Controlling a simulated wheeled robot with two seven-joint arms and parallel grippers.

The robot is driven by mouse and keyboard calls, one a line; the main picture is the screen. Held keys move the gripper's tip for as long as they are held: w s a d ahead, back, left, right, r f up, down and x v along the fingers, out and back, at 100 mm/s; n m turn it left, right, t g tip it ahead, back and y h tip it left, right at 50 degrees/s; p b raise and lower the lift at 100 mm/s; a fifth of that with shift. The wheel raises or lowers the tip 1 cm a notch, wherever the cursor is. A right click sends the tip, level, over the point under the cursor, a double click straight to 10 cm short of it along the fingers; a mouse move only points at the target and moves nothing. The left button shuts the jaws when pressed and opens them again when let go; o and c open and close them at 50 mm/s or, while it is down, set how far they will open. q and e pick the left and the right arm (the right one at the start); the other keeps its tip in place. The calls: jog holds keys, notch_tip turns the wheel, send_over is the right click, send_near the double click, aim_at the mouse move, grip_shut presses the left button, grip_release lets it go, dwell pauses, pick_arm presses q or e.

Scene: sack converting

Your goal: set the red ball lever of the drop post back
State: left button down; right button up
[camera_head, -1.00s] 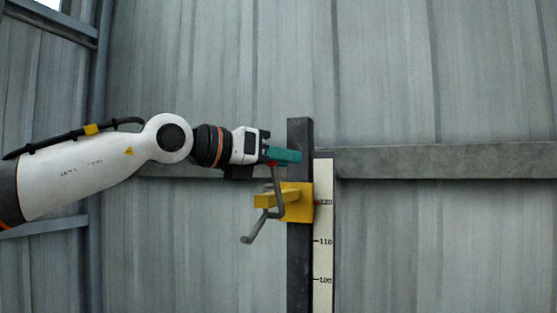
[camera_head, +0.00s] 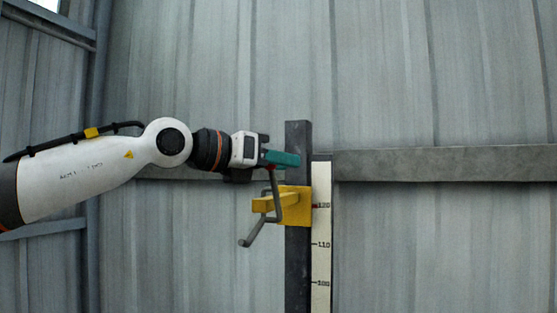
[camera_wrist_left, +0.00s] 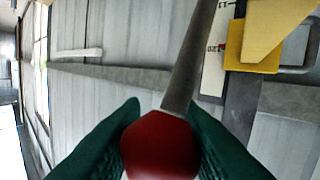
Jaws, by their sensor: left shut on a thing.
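The drop post (camera_head: 298,146) is a dark upright bar with a yellow block (camera_head: 294,206) on it. A bent grey lever (camera_head: 276,189) runs up along the block's left side, and a grey rod slants down to the left below it. My left gripper (camera_head: 283,158), with teal fingers, is at the lever's upper end, just above the block. In the left wrist view the red ball (camera_wrist_left: 160,146) sits between both fingers (camera_wrist_left: 162,128), which are shut on it. The lever's rod (camera_wrist_left: 192,55) runs from the ball up the picture.
A pale scale strip (camera_head: 321,262) with numbers stands right of the post. A horizontal grey rail (camera_head: 440,163) crosses the corrugated wall (camera_head: 400,80) behind.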

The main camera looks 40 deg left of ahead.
pick_arm(q)
jog(key=shift+w+f, duration=0.1)
jog(key=shift+f, duration=0.35)
jog(key=c, duration=1.3)
grip_release()
jog(key=shift+o, duration=1)
jog(key=shift+w+a, duration=0.25)
jog(key=shift+w, duration=0.15)
jog(key=b+v, duration=0.4)
jog(key=v, duration=0.8)
jog(key=shift+b, duration=0.35)
jog(key=shift+c, duration=0.2)
